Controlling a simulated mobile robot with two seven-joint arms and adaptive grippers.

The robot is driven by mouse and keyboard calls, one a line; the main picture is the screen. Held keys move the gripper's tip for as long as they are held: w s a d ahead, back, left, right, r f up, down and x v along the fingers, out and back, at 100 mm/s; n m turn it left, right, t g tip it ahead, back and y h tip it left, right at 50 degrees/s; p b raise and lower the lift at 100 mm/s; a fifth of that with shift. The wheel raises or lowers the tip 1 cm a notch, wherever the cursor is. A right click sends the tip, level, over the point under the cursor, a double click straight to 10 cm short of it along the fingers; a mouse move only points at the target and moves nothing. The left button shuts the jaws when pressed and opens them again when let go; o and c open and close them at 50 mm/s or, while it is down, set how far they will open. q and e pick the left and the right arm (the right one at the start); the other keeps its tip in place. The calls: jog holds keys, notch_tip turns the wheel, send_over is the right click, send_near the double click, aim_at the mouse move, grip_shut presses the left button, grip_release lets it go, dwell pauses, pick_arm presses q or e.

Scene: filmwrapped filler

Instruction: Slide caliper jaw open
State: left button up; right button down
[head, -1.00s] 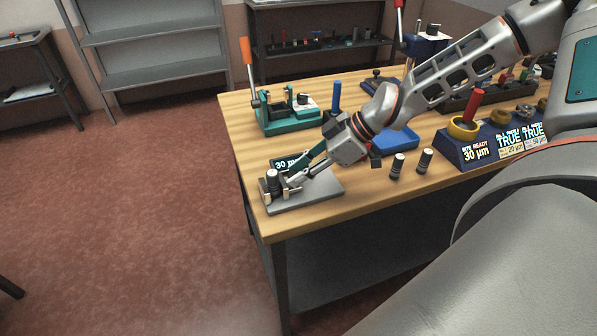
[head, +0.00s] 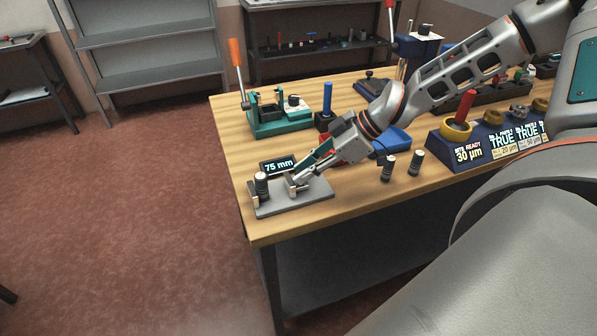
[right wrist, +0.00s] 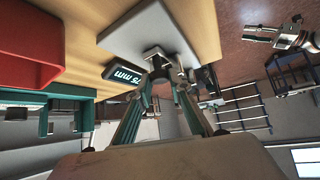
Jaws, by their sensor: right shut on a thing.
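The caliper stands on a grey plate (head: 315,196) at the table's near left corner. Its display (head: 279,165) reads 75 mm. A dark ribbed cylinder (head: 261,185) stands upright at the plate's left end beside a small pale block. My right gripper (head: 298,181) is shut on the caliper's sliding jaw (head: 291,189), to the right of the cylinder with a gap between. In the right wrist view the fingers (right wrist: 166,84) close around the jaw, and the display (right wrist: 131,75) is beside them.
Behind are a green fixture (head: 278,124) with an orange lever and a blue tray (head: 393,142). A blue gauge stand (head: 455,150) is at the right. The table's front and left edges are close to the plate.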

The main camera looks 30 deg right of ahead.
jog(key=shift+s+d, duration=0.1)
jog(key=shift+d, duration=0.5)
pick_arm(q)
jog(key=shift+d, duration=0.4)
jog(key=shift+a, duration=0.1)
pick_arm(e)
jog(key=c, duration=2.1)
grip_release()
jog(key=shift+c, duration=0.2)
jog(key=shift+a, duration=0.1)
pick_arm(q)
jog(key=shift+a, duration=0.1)
pick_arm(e)
jog(key=v, duration=1.2)
pick_arm(q)
jog(key=shift+s, duration=0.1)
pick_arm(e)
jog(key=shift+s+f, duration=0.1)
jog(key=shift+s, duration=0.05)
